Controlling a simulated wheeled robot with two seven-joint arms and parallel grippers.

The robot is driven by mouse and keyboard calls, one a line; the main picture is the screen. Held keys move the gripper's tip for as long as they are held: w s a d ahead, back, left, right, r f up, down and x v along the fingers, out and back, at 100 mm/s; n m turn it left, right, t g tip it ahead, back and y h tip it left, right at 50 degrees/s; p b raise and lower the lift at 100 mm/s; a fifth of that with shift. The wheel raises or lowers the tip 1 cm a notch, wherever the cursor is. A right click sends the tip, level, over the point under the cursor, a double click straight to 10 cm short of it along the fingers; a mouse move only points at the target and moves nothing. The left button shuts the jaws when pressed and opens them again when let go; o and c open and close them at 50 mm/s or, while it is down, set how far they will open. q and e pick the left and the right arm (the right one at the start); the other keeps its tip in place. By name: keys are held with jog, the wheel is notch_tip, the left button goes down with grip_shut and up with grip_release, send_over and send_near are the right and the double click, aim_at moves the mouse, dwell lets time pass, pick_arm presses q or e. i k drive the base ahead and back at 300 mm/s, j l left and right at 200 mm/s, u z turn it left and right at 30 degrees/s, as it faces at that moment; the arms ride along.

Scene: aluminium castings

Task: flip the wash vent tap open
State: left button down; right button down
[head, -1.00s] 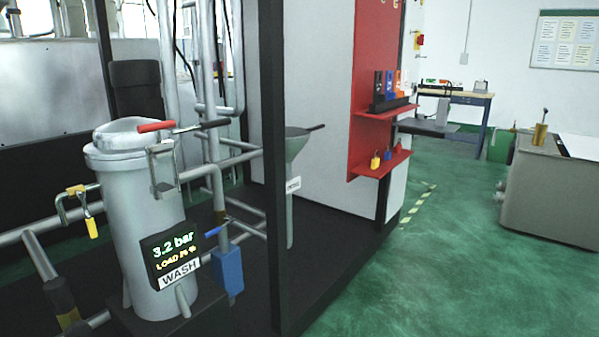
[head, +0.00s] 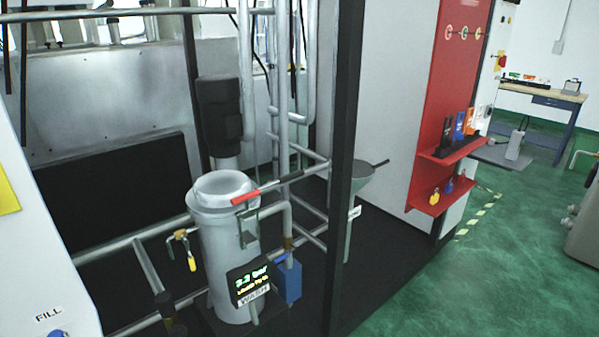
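The wash canister (head: 222,262) is a grey upright cylinder with a lid (head: 220,186) and a display (head: 249,281) above a WASH label (head: 254,299). A brass tap (head: 181,236) with a hanging yellow handle or tag (head: 192,263) sits on the pipework just left of the canister. A red-ended lever (head: 246,199) lies across the lid's right side. No label tells which of these is the wash vent tap, and I cannot tell whether it is open or shut. Neither of my grippers is in the head view.
A black frame post (head: 343,180) stands right of the canister, with a funnel (head: 352,178) behind it. A blue box (head: 290,283) hangs on the pipes. A white panel marked FILL (head: 48,314) is at the left.

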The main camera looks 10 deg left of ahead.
aim_at(185, 241)
jog(key=k+l+u, duration=0.15)
jog(key=u, duration=1.05)
